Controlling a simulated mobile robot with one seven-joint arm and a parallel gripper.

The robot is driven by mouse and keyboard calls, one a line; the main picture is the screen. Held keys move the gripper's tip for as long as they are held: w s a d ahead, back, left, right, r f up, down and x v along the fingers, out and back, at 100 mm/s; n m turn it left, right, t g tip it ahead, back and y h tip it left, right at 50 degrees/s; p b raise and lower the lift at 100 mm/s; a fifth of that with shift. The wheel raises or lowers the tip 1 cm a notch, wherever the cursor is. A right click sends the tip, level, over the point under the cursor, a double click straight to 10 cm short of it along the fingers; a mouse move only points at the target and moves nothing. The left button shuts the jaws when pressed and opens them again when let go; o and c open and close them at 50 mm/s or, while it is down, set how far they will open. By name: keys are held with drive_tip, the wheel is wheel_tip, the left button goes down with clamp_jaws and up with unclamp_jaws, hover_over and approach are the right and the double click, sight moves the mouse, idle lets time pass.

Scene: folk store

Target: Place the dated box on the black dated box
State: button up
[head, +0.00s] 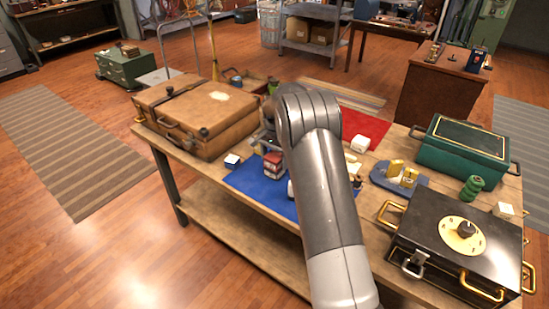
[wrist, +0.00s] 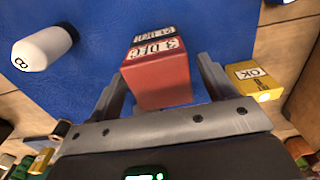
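A red dated box (wrist: 158,80) sits between the two fingers of my gripper (wrist: 163,82) in the wrist view. A label reading "3 DEC" shows on it. The left finger is close to its side; a narrow gap shows at the right finger, so the gripper looks open around it. A black face with white lettering, seemingly the black dated box (wrist: 153,35), shows just beyond the red one, partly hidden. Whether the two touch I cannot tell. In the head view the red box (head: 273,163) is over the blue mat (head: 250,184); my arm hides much of the gripper.
A white cylinder marked 8 (wrist: 45,47) and a yellow "OK" block (wrist: 254,78) lie close to the fingers. A brown case (head: 195,120), a black box with a gold dial (head: 420,240) and a green chest (head: 465,150) crowd the table.

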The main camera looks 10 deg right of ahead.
sight(275, 156)
drive_tip(key=shift+r, duration=0.15)
wheel_tip(275, 156, up, 12)
drive_tip(key=s+d+r+n+t, duration=0.1)
drive_tip(key=s+r+n+t, duration=0.1)
drive_tip(key=s+r, duration=0.85)
drive_tip(key=s+d+r+n+t, duration=0.1)
drive_tip(key=s+r+n, duration=0.15)
drive_tip(key=s, duration=0.85)
drive_tip(key=s+r+n+t, duration=0.1)
drive_tip(key=s+r+n, duration=0.15)
drive_tip(key=s, duration=0.85)
drive_tip(key=s+f+n+t, duration=0.1)
drive_tip(key=s+f, duration=0.3)
drive_tip(key=s, duration=0.8)
drive_tip(key=shift+s+n+t, duration=0.3)
drive_tip(key=shift+s+n, duration=0.05)
drive_tip(key=shift+n, duration=0.15)
